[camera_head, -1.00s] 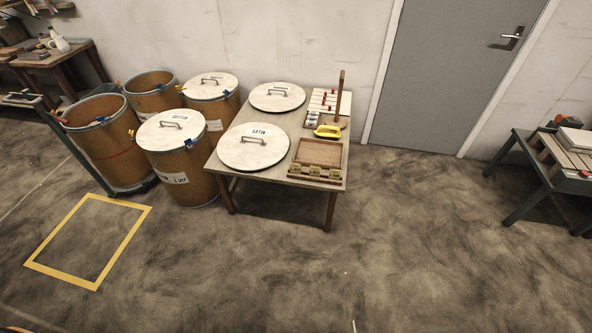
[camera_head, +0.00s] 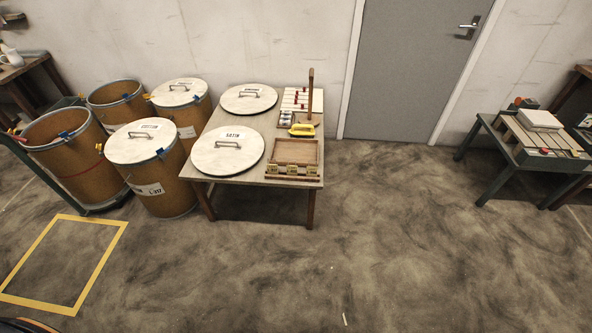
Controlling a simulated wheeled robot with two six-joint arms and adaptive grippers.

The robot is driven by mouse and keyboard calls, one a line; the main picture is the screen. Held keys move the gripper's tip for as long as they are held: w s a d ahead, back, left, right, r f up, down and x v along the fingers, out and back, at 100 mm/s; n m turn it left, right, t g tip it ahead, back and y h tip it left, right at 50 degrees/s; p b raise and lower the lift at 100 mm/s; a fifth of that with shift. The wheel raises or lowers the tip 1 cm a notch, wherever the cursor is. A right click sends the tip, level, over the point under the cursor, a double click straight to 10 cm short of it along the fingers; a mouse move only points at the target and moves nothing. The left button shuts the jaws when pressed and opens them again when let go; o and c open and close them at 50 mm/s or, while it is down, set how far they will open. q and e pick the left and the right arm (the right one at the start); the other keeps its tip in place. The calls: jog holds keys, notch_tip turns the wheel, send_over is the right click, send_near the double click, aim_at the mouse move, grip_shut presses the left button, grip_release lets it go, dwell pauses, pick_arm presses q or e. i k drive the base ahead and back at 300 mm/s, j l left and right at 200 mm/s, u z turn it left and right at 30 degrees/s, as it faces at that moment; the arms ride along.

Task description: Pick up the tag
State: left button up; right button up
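Several small yellowish pieces, which may be tags, sit along the front edge of a wooden tray (camera_head: 297,152) on the table (camera_head: 258,172). They are too small to read, and I cannot tell which one is the tag. White labels also show on the lids and drums. Neither my left nor my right gripper is in view.
Two round white lids (camera_head: 226,160) (camera_head: 248,91), a yellow tool (camera_head: 302,130), a wooden post (camera_head: 310,95) and a board with red pegs (camera_head: 290,100) are on the table. Drums (camera_head: 160,195) stand left. A green-legged bench (camera_head: 520,160) stands right. The floor in front is clear.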

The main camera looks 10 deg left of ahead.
aim_at(271, 168)
jog(key=i+j+z, duration=0.1)
jog(key=j+z, duration=0.2)
jog(key=z, duration=0.15)
jog(key=i+j+z, duration=0.1)
jog(key=j+z, duration=0.25)
jog(key=z, duration=0.15)
jog(key=j+z, duration=0.7)
jog(key=z, duration=0.2)
